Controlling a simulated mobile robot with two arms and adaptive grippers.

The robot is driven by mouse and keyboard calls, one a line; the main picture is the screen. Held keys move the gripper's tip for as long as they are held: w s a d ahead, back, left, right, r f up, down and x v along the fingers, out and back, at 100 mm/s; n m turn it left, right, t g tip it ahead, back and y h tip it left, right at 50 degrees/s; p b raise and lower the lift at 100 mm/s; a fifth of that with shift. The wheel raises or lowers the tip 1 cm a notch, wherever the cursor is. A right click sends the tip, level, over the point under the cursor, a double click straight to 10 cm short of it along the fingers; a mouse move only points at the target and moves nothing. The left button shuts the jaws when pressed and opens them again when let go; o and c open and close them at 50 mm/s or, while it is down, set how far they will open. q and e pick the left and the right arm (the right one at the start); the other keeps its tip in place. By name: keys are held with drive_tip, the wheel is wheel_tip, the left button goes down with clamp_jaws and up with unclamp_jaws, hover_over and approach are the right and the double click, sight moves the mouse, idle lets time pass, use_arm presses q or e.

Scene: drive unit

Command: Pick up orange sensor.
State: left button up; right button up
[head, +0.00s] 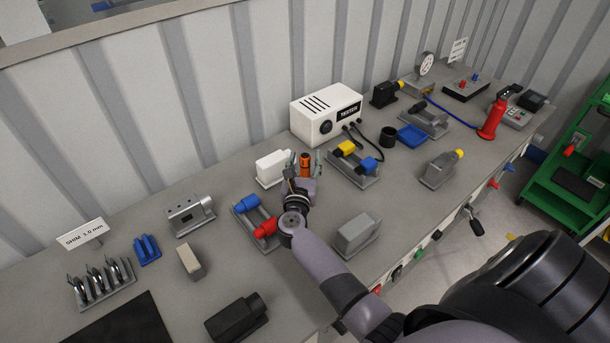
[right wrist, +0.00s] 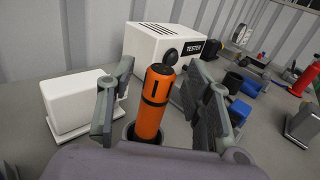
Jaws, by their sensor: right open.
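The orange sensor (right wrist: 155,100) is an upright orange cylinder with black bands and a black top. Its lower end stands in a dark round holder in the right wrist view. It also shows in the head view (head: 305,163), beside the white block. My right gripper (right wrist: 160,95) is open, with one finger on each side of the sensor. A gap shows between the sensor and each finger. The right gripper also shows in the head view (head: 304,165). My left gripper is not in view.
A white block (head: 272,168) stands close left of the sensor. The white tester box (head: 325,112) stands behind. A tray with yellow and blue plugs (head: 354,178) is to the right. A tray with blue and red parts (head: 243,222) lies near my right wrist.

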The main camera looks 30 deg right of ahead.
drive_tip(key=shift+w+d, duration=0.5)
drive_tip(key=shift+a, duration=0.1)
drive_tip(key=shift+s, duration=0.1)
drive_tip(key=shift+c, duration=0.4)
clamp_jaws()
